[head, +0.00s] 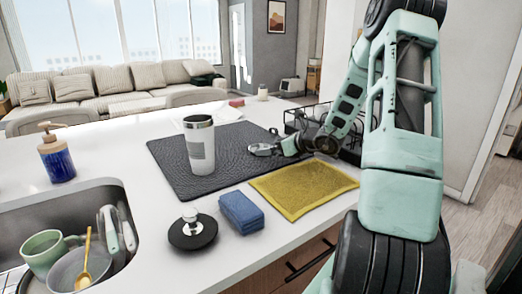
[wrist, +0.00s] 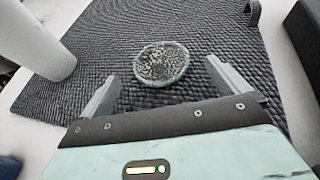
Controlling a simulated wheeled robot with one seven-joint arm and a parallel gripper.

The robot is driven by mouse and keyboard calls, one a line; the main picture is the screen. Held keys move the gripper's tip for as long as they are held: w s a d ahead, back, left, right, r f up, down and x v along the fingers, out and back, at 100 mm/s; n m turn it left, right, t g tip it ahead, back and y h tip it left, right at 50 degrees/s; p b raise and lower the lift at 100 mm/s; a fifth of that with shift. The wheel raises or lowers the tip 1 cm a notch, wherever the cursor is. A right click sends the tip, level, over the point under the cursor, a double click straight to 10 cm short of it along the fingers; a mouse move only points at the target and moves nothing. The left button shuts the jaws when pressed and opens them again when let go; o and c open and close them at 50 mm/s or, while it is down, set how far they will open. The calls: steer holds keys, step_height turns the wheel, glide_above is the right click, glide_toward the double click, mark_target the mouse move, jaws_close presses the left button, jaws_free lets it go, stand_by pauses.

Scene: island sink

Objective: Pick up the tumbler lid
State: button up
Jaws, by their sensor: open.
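The tumbler lid (wrist: 161,62) is a round, speckled grey-green disc lying flat on the dark woven mat (wrist: 100,30). In the head view the mat (head: 170,153) shows, with a small pale round shape (head: 261,149) at my fingertips that appears to be the lid, partly hidden. My gripper (wrist: 162,72) is open and empty. Its fingers stand to the left and right of the lid in the wrist view, with gaps on both sides. The white tumbler (head: 200,160) stands upright and open on the mat; it also shows at the left of the wrist view (wrist: 35,40).
A black wire rack (head: 300,118) stands behind my gripper. The sink (head: 85,205) with dishes and a soap bottle (head: 56,155) are left.

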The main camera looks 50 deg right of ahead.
mark_target(265, 147)
steer(key=x, duration=0.4)
steer(key=shift+f, duration=0.1)
steer(key=c, duration=1)
steer(key=shift+o, duration=0.2)
